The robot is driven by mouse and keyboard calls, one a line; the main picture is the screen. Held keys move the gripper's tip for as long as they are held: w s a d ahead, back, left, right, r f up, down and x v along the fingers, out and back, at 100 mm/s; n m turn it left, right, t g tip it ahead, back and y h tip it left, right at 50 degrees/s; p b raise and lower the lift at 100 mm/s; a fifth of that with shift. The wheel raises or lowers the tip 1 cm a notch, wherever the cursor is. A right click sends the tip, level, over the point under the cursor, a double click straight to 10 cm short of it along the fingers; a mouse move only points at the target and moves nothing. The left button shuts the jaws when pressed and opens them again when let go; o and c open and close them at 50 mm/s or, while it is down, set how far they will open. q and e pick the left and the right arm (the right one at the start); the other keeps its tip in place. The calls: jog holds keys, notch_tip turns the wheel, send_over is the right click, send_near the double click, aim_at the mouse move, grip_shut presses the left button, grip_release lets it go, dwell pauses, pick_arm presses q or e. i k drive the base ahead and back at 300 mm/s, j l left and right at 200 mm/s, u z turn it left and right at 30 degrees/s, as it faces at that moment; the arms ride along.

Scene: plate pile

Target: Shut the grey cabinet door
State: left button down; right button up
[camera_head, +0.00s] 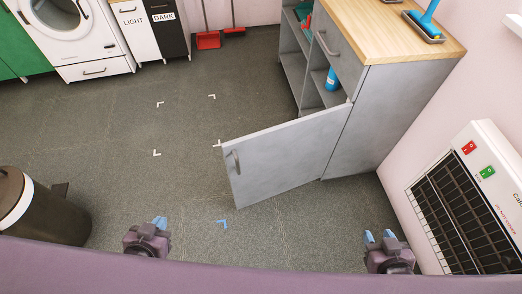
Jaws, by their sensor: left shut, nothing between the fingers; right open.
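The grey cabinet (385,115) stands at the right with a wooden top. Its grey door (290,155) is swung wide open towards the left, with a handle (235,162) near its free edge. The cabinet's inside shelves show behind the door. My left gripper (159,223) is at the bottom left, shut and empty, apart from the door and lower in the picture. My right gripper (380,236) is at the bottom right, open and empty, below the cabinet and apart from it.
A dark bin (50,220) stands at the left. A heater (465,200) is at the right wall. A washing machine (75,35), laundry bins (150,30) and a red dustpan (208,40) are at the back. A blue bottle (332,79) is inside the cabinet. The middle floor is clear.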

aim_at(262, 165)
jog(key=k+l, duration=0.1)
jog(key=l, duration=0.35)
jog(key=k+l, duration=0.1)
jog(key=l, duration=0.35)
jog(key=k+l, duration=0.1)
jog(key=l, duration=0.75)
jog(key=k+u, duration=0.05)
